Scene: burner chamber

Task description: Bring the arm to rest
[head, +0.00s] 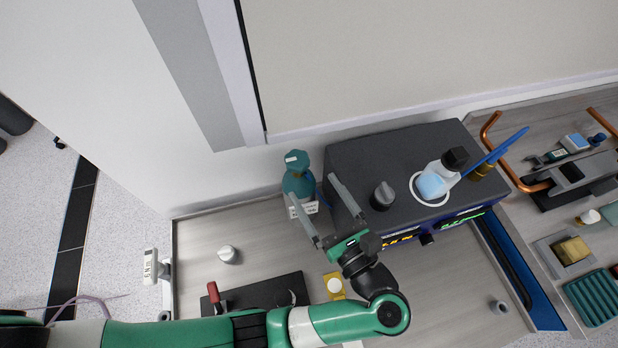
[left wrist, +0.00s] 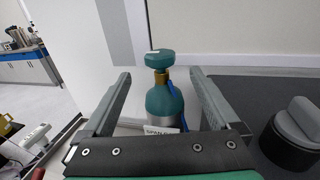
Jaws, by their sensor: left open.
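My left gripper (head: 325,213) is open and empty, with its two grey fingers spread. In the head view it is over the front left part of the dark burner chamber box, close to the teal gas cylinder (head: 298,178). In the left wrist view the same cylinder (left wrist: 164,98) stands upright, seen between the fingers (left wrist: 160,90) and beyond them. I see no contact between fingers and cylinder. My right gripper is not in view.
The dark box (head: 350,150) carries a black knob (head: 383,195) and a clear bottle with blue liquid (head: 436,181). A black board (head: 262,295) and a small white-grey cap (head: 228,254) are on the bench. Copper pipes (head: 492,128) stand at right. The bench's left part has free room.

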